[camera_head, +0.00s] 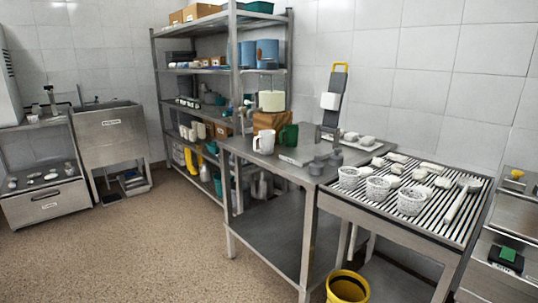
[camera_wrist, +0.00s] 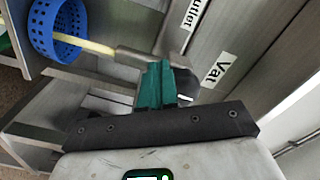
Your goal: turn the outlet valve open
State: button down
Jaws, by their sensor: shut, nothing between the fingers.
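My gripper (camera_wrist: 156,78) shows in the wrist view as teal fingers, shut with nothing between them. The fingers are beside a grey metal spout (camera_wrist: 142,58) that comes off a metal panel; whether they touch it is unclear. A pale yellow strand (camera_wrist: 98,47) runs from the spout's end to a blue perforated basket (camera_wrist: 62,48). No valve handle can be told apart, and part of the spout's area is hidden behind the fingers. My gripper does not show in the head view.
The head view shows a slatted draining table (camera_head: 330,192) with white perforated baskets (camera_head: 411,200) and pale pieces. A steel worktable (camera_head: 238,150), shelving (camera_head: 190,50) and a sink (camera_head: 110,135) stand beyond. A yellow bucket (camera_head: 347,287) is on the floor. Open floor lies left.

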jog(key=p+v, duration=0.2)
jog(key=v, duration=0.4)
jog(key=shift+f+p, duration=0.2)
jog(key=shift+p, duration=0.2)
jog(key=shift+w+a, duration=0.1)
jog(key=shift+w, duration=0.1)
